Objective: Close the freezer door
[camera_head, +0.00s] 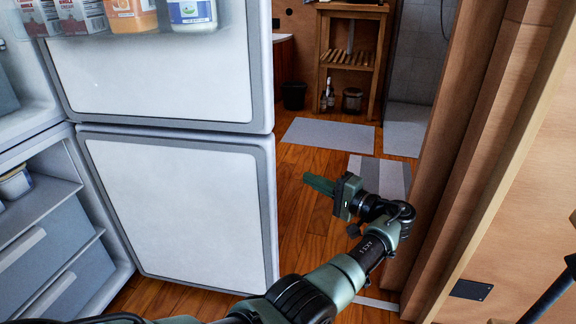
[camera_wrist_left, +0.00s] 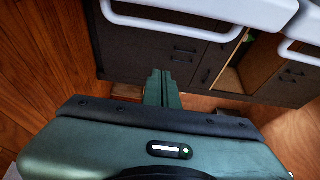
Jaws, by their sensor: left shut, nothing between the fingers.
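The freezer door (camera_head: 185,205) is the lower door of the fridge in the head view. It stands open, with its white inner panel facing me and its free edge on the right. The freezer compartment (camera_head: 55,262) with grey drawers is open at the left. My left gripper (camera_head: 318,184) is shut and empty. It is to the right of the door's free edge, with a gap between them. The shut fingers also show in the left wrist view (camera_wrist_left: 162,86). The door's outer face is hidden in the head view. My right gripper is not in view.
The upper fridge door (camera_head: 165,80) is open too, with bottles and cartons on its shelf. Brown wooden panels (camera_head: 480,150) stand close on my arm's right. A wooden rack (camera_head: 350,55) and mats lie beyond. White handle-like bars (camera_wrist_left: 172,25) and dark cabinets (camera_wrist_left: 178,58) show in the wrist view.

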